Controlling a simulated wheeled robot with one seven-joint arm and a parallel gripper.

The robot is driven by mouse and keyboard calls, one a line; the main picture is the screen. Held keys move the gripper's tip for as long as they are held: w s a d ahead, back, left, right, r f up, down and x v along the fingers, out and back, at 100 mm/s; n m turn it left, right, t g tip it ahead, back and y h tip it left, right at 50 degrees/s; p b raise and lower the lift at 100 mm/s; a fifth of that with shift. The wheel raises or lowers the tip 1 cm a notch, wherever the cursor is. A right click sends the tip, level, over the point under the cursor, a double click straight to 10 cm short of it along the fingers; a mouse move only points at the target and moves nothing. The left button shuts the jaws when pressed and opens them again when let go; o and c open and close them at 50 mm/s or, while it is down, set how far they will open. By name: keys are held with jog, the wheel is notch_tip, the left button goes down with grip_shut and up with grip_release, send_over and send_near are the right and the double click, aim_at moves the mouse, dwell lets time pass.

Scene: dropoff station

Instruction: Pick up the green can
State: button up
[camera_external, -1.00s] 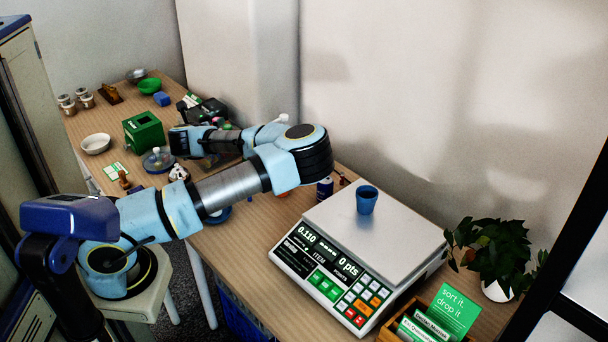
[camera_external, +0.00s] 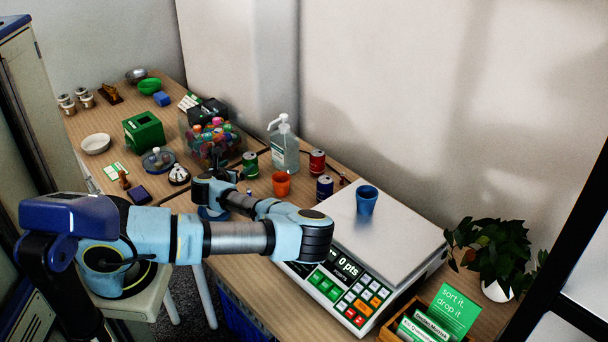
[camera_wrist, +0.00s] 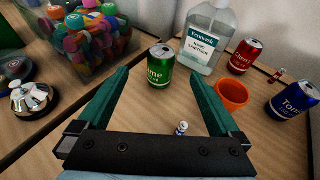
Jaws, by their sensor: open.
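The green can (camera_external: 251,164) stands upright on the wooden table, between the bin of coloured caps and the orange cup. It also shows in the wrist view (camera_wrist: 160,66), ahead of my gripper and roughly between the lines of its two fingers. My gripper (camera_wrist: 170,92) is open and empty, with its teal fingers spread apart. In the external view my gripper (camera_external: 229,166) is low over the table, just in front of the can on the near side. The can appears apart from the fingers.
An orange cup (camera_wrist: 232,94) stands close to the right finger. A sanitizer bottle (camera_wrist: 208,38) is behind the can. A red can (camera_wrist: 245,55) and a blue can (camera_wrist: 294,102) stand to the right. A clear bin of caps (camera_wrist: 88,38) is at left, and a small bottle (camera_wrist: 182,128) lies nearer.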

aim_at(247, 163)
notch_tip(247, 163, down, 2)
jog(key=p+x, duration=0.1)
jog(key=x, duration=0.4)
jog(key=shift+w+f, duration=0.15)
jog(key=shift+w, duration=0.05)
jog(key=shift+w+d+p, duration=0.2)
jog(key=shift+w+p, duration=0.3)
jog(key=shift+p, duration=0.1)
jog(key=shift+p+x, duration=1.1)
jog(key=shift+x, duration=1.1)
jog(key=shift+d, duration=0.2)
jog(key=shift+c, duration=0.2)
jog(key=c, duration=1.4)
